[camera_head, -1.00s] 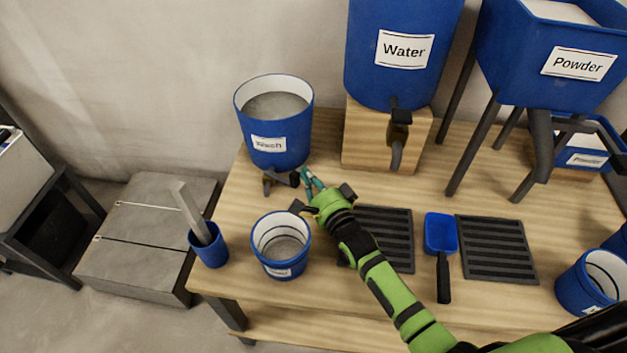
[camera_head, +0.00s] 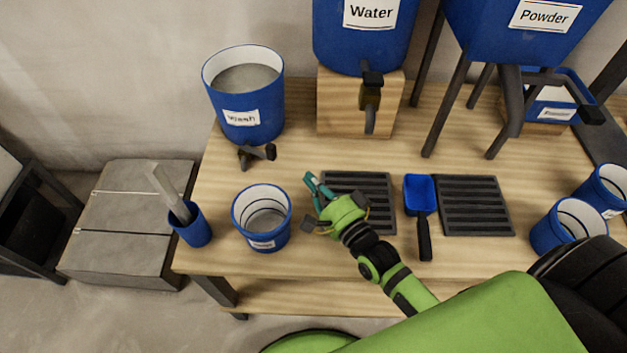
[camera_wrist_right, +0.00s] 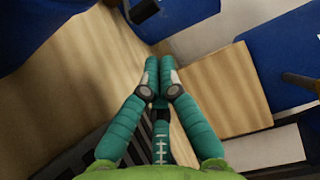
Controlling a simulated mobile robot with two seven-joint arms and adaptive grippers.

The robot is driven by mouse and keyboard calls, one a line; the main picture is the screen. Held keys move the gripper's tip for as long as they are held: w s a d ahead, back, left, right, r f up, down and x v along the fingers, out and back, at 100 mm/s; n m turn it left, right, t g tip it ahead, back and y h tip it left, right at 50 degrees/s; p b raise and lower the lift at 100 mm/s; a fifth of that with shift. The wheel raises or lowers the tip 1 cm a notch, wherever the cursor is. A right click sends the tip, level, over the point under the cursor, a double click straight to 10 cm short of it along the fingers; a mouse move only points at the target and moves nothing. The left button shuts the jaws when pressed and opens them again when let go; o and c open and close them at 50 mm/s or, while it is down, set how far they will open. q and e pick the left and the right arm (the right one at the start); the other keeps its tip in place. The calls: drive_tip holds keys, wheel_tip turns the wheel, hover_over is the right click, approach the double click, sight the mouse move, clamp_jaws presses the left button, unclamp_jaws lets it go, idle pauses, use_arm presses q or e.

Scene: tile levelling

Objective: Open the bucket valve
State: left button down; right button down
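The blue wash bucket (camera_head: 246,98), filled with grey liquid, stands at the table's back left. Its small valve (camera_head: 246,158) sits low at the front, with a black handle (camera_head: 264,152) pointing right. My right gripper (camera_head: 312,188) is to the right of and nearer than this valve, apart from it. In the right wrist view its teal fingers (camera_wrist_right: 162,76) come together at the tips with nothing visible between them. The blue water tank (camera_head: 366,45) has its own valve (camera_head: 371,92) over the front of a wooden block. My left gripper is out of view.
A small blue bucket (camera_head: 262,222) stands just left of my right gripper. A cup with a trowel (camera_head: 190,224), ribbed black mats (camera_head: 474,206) and a blue scoop (camera_head: 420,192) are on the table (camera_head: 225,180). The powder hopper's legs (camera_head: 446,110) stand at the back right.

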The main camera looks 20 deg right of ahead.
drive_tip(key=shift+w, duration=0.1)
drive_tip(key=shift+w+n+y, duration=0.3)
drive_tip(key=shift+w+y, duration=0.2)
drive_tip(key=shift+w, duration=0.1)
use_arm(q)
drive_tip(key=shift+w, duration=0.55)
use_arm(e)
drive_tip(key=w+d+y, duration=0.1)
drive_tip(key=w+d, duration=0.1)
drive_tip(key=w+d+n+g+y, duration=0.1)
drive_tip(key=w+d, duration=0.1)
drive_tip(key=shift+w+d+r+n, duration=0.1)
drive_tip(key=shift+w+d+n, duration=0.2)
drive_tip(key=shift+w+d, duration=0.1)
